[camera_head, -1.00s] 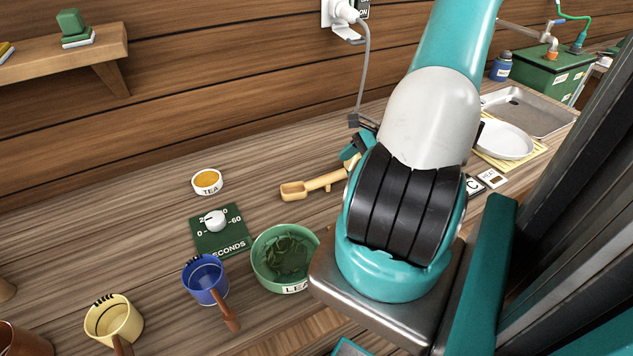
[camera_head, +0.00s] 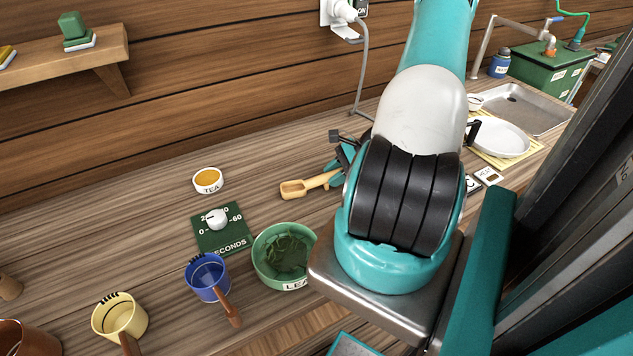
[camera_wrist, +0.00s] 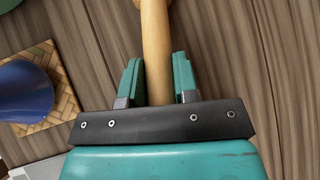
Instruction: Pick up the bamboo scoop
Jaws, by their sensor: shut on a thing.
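The bamboo scoop (camera_head: 298,189) is light tan, with its bowl pointing left in the head view, behind the green leaf bowl. Its handle (camera_wrist: 155,45) runs between the two teal fingers of my gripper (camera_wrist: 157,82) in the wrist view. My gripper is shut on the handle. In the head view my gripper (camera_head: 338,178) shows only in part, because my arm hides most of it and the handle's end. I cannot tell whether the scoop touches the table or is slightly above it.
The green leaf bowl (camera_head: 262,266), a timer plate (camera_head: 222,238), a tea dish (camera_head: 208,185), a blue cup (camera_head: 207,275) and a yellow cup (camera_head: 118,315) stand left of my arm. A white plate (camera_head: 500,138) and metal tray (camera_head: 535,110) are at right. A cable hangs by the wall.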

